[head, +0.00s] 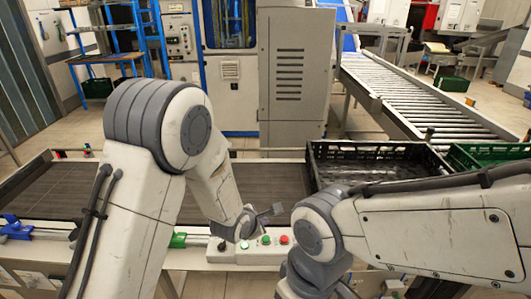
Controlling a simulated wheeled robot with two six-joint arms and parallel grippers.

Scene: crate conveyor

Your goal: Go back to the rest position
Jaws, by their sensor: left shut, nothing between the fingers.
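My left arm rises from the bottom left and bends down to its small left gripper (270,211), which is shut and empty above the front edge of the conveyor, near a button panel (262,252). My right arm comes in from the right and bends down at the bottom middle. Its gripper is out of the picture.
A black crate (400,149) stands on the right end of the dark conveyor belt (55,190). A green crate (470,155) is to its right. A roller conveyor (400,90) runs behind. Grey cabinets (292,75) stand at the back. The belt's left part is bare.

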